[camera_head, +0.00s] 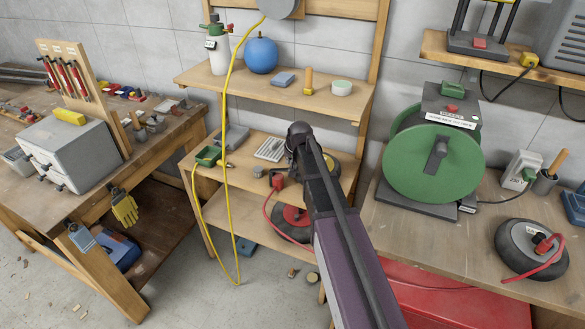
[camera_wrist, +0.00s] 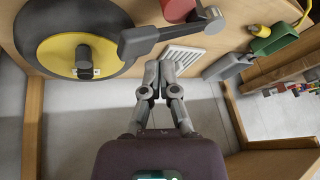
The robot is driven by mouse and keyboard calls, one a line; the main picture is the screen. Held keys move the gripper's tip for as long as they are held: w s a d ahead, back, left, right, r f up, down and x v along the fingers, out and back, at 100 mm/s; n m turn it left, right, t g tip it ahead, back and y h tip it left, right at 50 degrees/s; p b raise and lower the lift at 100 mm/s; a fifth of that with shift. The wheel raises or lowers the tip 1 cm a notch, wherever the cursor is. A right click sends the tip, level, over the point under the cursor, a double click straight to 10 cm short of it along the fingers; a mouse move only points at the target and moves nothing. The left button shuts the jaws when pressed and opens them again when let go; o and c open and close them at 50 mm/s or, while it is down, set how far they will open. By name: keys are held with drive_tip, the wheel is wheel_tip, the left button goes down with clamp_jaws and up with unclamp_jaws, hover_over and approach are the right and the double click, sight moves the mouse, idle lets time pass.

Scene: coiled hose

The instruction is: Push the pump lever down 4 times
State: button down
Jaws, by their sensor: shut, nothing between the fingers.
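In the wrist view, a dark bar that looks like the pump lever (camera_wrist: 165,32) reaches across the top beside a red cylinder (camera_wrist: 178,8). Its broad end (camera_wrist: 137,42) is at the left, over the edge of a black and yellow wheel. My gripper (camera_wrist: 158,70) is shut and empty, its fingertips a little below the lever in the picture. I see a gap in the picture; their depth apart I cannot tell. In the head view, my gripper (camera_head: 298,132) is over the middle shelf, and a red part (camera_head: 278,182) shows left of my arm. My arm hides much of that area.
The black and yellow wheel (camera_wrist: 72,55) and a white grille (camera_wrist: 183,58) lie near the lever. In the head view, a yellow hose (camera_head: 224,110) hangs down past the shelves at left. A green reel (camera_head: 415,165) stands at right. The upper shelf (camera_head: 225,82) is above.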

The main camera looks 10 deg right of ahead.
drive_tip(key=shift+f, duration=0.25)
idle(0.4)
drive_tip(key=shift+s+d+f+b, duration=0.1)
drive_tip(key=shift+f+b, duration=0.05)
drive_tip(key=shift+b, duration=0.25)
drive_tip(key=shift+s+d+f+b, duration=0.15)
drive_tip(key=shift+d+f+b, duration=0.05)
drive_tip(key=shift+f+b, duration=0.35)
drive_tip(key=shift+s+d+f+b, duration=0.15)
drive_tip(key=shift+d+f+b, duration=0.05)
drive_tip(key=shift+f+b, duration=0.35)
drive_tip(key=shift+s+d+f+b, duration=0.15)
drive_tip(key=shift+d+f+b, duration=0.05)
drive_tip(key=shift+f+b, duration=0.35)
idle(3.0)
drive_tip(key=shift+r, duration=0.2)
idle(0.4)
drive_tip(key=shift+w+a+r+p, duration=0.2)
drive_tip(key=shift+a+r+p, duration=0.05)
drive_tip(key=shift+r+p, duration=0.4)
drive_tip(key=shift+w+a+r+p, duration=0.2)
drive_tip(key=shift+r+p, duration=0.4)
drive_tip(key=shift+p, duration=0.1)
drive_tip(key=shift+w+a+r+p, duration=0.2)
drive_tip(key=shift+a+r+p, duration=0.05)
drive_tip(key=shift+r+p, duration=0.4)
